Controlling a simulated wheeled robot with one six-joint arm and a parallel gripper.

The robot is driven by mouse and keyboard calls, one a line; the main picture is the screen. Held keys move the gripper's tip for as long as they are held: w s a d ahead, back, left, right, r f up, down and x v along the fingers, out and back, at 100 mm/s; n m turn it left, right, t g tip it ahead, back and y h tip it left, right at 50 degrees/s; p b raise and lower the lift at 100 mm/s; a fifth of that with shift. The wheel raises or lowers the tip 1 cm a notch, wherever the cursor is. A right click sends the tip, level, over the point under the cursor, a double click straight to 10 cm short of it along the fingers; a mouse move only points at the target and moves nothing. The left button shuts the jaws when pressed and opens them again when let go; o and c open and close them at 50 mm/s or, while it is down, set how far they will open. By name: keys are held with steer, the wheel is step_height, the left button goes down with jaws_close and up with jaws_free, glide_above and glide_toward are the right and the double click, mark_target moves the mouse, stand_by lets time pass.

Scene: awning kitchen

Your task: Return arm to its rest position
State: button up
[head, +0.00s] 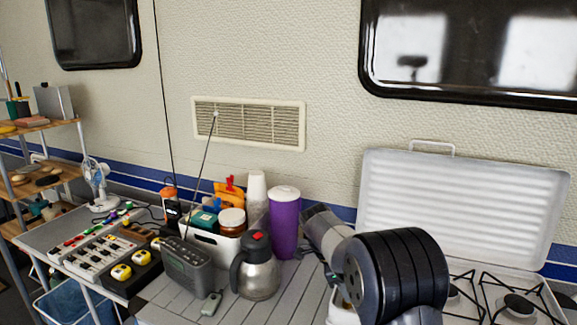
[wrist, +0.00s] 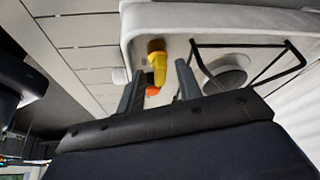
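My arm (head: 395,270) is folded in front of the camp stove in the head view, its dark, ribbed joint toward the camera. My gripper is hidden or not clearly visible there. In the wrist view, the two grey fingers of my gripper (wrist: 158,82) stand apart with a gap between them. A yellow thing (wrist: 157,62) with an orange part below it shows in line with that gap, by the stove's corner. The fingers do not visibly press on it. I cannot tell its exact distance from them.
The open white camp stove (head: 460,205) stands at the right, its burner also in the wrist view (wrist: 225,75). A steel jug (head: 258,272), purple tumbler (head: 285,222), grey radio (head: 187,262) and white bin (head: 212,245) crowd the counter's middle. A fan (head: 97,182) and shelf are left.

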steer(key=n, duration=0.1)
steer(key=n+t, duration=0.1)
steer(key=n, duration=0.1)
steer(key=shift+s+n+t, duration=0.25)
steer(key=shift+n+t, duration=0.05)
steer(key=shift+n, duration=0.1)
steer(key=n, duration=0.1)
steer(key=n+t, duration=0.1)
steer(key=n, duration=0.1)
steer(key=shift+s+d+r+p, duration=0.15)
steer(key=shift+p, duration=0.15)
steer(key=n+t+y+p, duration=0.1)
steer(key=n+p, duration=0.1)
steer(key=n, duration=0.1)
steer(key=shift+s+r+n, duration=0.1)
steer(key=shift+n, duration=0.2)
steer(key=n+p, duration=0.2)
steer(key=n+t+y+p, duration=0.1)
steer(key=n+p, duration=0.1)
steer(key=shift+s+d+y, duration=0.15)
steer(key=shift+y, duration=0.15)
steer(key=shift+s+r, duration=0.2)
steer(key=shift+r, duration=0.35)
steer(key=shift+s, duration=0.1)
